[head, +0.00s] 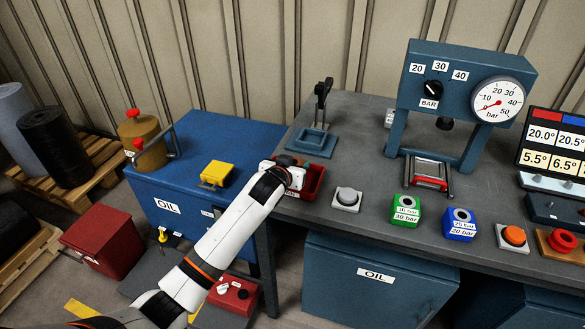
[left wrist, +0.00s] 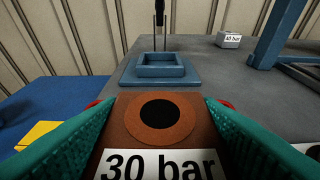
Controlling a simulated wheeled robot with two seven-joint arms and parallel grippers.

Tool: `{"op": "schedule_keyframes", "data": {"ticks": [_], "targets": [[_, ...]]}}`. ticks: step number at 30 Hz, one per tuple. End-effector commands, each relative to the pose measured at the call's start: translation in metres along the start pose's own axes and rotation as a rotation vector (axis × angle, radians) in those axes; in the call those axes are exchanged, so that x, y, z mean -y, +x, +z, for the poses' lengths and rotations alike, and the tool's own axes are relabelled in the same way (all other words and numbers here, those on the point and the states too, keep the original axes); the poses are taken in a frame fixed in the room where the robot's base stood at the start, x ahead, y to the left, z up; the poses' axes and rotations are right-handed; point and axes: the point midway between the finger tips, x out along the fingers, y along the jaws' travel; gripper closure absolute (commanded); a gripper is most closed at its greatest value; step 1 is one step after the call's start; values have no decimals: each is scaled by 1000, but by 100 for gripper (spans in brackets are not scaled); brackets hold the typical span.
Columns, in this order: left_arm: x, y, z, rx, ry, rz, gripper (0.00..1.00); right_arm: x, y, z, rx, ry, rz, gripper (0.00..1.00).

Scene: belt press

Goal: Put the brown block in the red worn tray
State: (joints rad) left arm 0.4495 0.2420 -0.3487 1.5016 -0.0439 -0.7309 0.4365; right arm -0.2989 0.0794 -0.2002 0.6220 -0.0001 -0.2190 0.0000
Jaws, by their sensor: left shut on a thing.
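The brown block (left wrist: 157,138), with a round dark hole on top and a "30 bar" label, is held between the teal fingers of my left gripper (left wrist: 160,120) in the left wrist view. In the head view my left gripper (head: 290,174) is at the red tray (head: 316,182) on the grey bench, and my wrist hides the block and part of the tray. Small red parts of the tray also show on both sides of the block in the left wrist view (left wrist: 227,104). I cannot tell whether the block touches the tray floor. My right gripper is not in view.
A blue square fixture (head: 312,142) stands behind the tray. A yellow block (head: 216,173) sits on the blue cabinet at left.

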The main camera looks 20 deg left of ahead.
Motion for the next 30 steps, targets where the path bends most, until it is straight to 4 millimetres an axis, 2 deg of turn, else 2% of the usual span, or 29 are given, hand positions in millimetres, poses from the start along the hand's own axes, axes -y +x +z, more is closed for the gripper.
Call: {"op": "schedule_keyframes", "data": {"ticks": [4, 15, 16, 19, 30], "targets": [[0, 4, -7, 7, 0, -1, 86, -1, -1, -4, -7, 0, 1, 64], [0, 5, -11, 7, 0, -1, 86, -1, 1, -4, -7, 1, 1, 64], [0, 5, -13, 1, 0, 0, 37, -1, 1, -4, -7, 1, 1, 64], [0, 5, -13, 1, 0, 0, 21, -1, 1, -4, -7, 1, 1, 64], [0, 2, -9, 2, 1, 0, 20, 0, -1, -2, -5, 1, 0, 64]]}}
